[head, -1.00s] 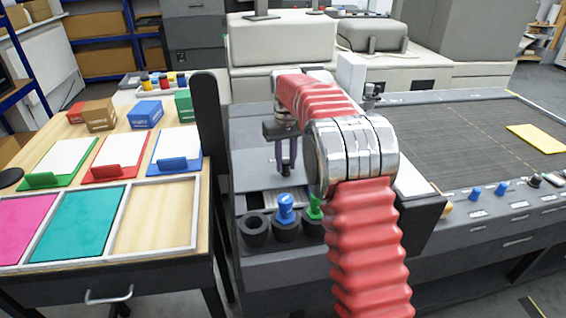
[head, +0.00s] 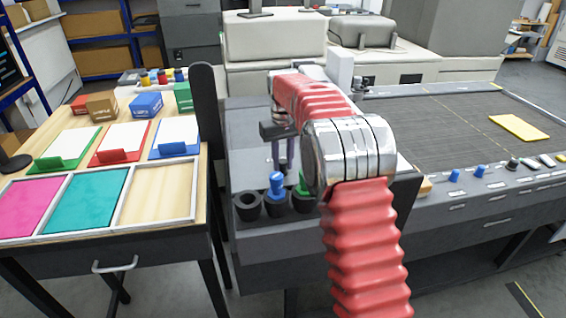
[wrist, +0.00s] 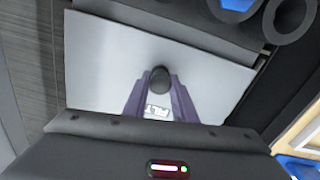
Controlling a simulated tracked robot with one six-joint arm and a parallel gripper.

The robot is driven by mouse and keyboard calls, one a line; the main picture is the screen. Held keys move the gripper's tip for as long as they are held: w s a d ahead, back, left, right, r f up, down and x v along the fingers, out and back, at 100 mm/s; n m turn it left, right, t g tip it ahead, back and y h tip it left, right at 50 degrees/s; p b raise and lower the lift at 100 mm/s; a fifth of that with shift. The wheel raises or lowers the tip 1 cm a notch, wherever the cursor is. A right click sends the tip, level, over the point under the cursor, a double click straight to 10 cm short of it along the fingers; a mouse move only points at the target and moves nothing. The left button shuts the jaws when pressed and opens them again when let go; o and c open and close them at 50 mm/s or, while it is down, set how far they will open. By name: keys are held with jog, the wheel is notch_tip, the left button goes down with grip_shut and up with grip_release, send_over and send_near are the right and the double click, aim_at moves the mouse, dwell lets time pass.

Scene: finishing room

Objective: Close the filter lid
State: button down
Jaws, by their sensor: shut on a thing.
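The filter lid (wrist: 100,70) is a pale grey plate in the wrist view, with a small black knob (wrist: 160,76) and a partly covered label. My gripper (wrist: 160,90) has its two purple fingers shut on the knob from either side. In the head view my gripper (head: 283,165) points down over the dark grey machine top, behind the row of black cups.
Black cups stand in front of the gripper: an empty one (head: 247,206), one with a blue-topped tool (head: 277,184) and one with a green piece, partly hidden by my arm. A wooden table with colored trays (head: 198,200) is at left. A conveyor (head: 430,130) is at right.

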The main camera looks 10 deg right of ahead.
jog(key=shift+s+d+f, duration=0.1)
jog(key=shift+s+d, duration=0.05)
jog(key=shift+s, duration=0.1)
jog(key=c, duration=1.6)
grip_release()
jog(key=shift+w+r, duration=0.1)
jog(key=shift+r, duration=0.65)
notch_tip(320, 180, up, 12)
jog(key=shift+r, duration=0.15)
jog(key=shift+r, duration=0.1)
